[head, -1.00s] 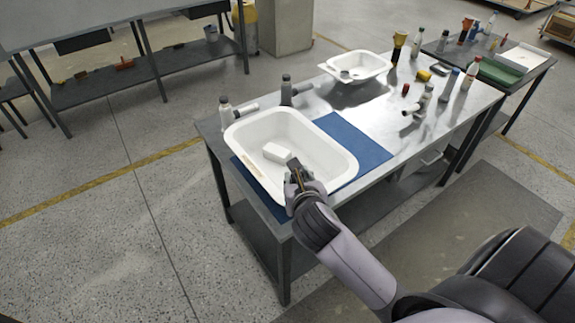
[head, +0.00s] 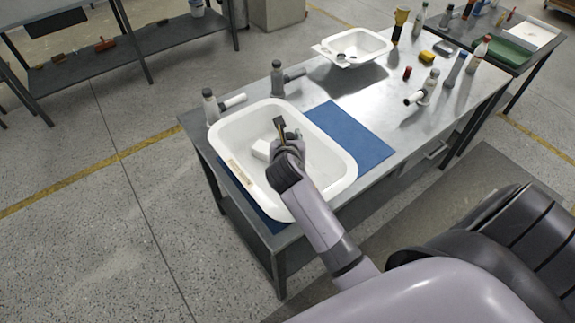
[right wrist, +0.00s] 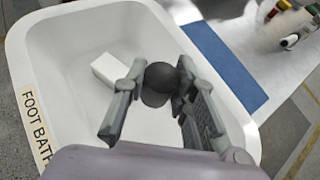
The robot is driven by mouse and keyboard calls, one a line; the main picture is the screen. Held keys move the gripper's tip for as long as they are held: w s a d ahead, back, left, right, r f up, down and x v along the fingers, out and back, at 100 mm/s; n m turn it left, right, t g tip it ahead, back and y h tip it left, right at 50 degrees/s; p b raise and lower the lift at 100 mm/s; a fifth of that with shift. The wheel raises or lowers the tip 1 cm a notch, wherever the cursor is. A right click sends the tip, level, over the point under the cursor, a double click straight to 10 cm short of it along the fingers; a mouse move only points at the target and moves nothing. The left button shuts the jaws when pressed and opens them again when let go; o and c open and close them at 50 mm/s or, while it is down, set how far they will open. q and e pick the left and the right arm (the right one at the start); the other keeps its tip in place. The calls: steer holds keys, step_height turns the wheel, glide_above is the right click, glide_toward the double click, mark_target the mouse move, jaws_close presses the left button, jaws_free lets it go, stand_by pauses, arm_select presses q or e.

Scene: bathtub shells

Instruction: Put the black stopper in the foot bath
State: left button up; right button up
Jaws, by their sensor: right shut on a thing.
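The foot bath is a white tub (head: 326,163) at the near end of the table. It also shows in the right wrist view (right wrist: 62,45), with a "FOOT BATH" label on its rim. My right gripper (head: 284,139) is over the inside of the tub. In the right wrist view its fingers (right wrist: 158,84) are closed on the black stopper (right wrist: 160,80), a dark rounded piece held above the tub floor. The stopper also shows in the head view (head: 279,122). My left gripper is not in view.
A white block (head: 261,149) lies in the tub, left of my gripper. A blue mat (head: 350,138) lies under and beside the tub. A smaller white basin (head: 352,47) stands farther back. Grey taps and several bottles stand on the table.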

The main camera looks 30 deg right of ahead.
steer(key=f, duration=0.4)
steer(key=f+b, duration=0.1)
steer(key=f, duration=0.8)
steer(key=shift+w+d+f, duration=0.1)
steer(key=shift+w+d, duration=0.1)
steer(key=shift+w, duration=0.05)
steer(key=shift+f, duration=0.2)
steer(key=shift+r, duration=0.1)
steer(key=shift+f+b, duration=0.3)
steer(key=shift+f, duration=0.35)
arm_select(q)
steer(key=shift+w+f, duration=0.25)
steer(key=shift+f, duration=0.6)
arm_select(e)
steer(key=o, duration=1)
steer(key=shift+o, duration=0.2)
steer(key=shift+r, duration=0.1)
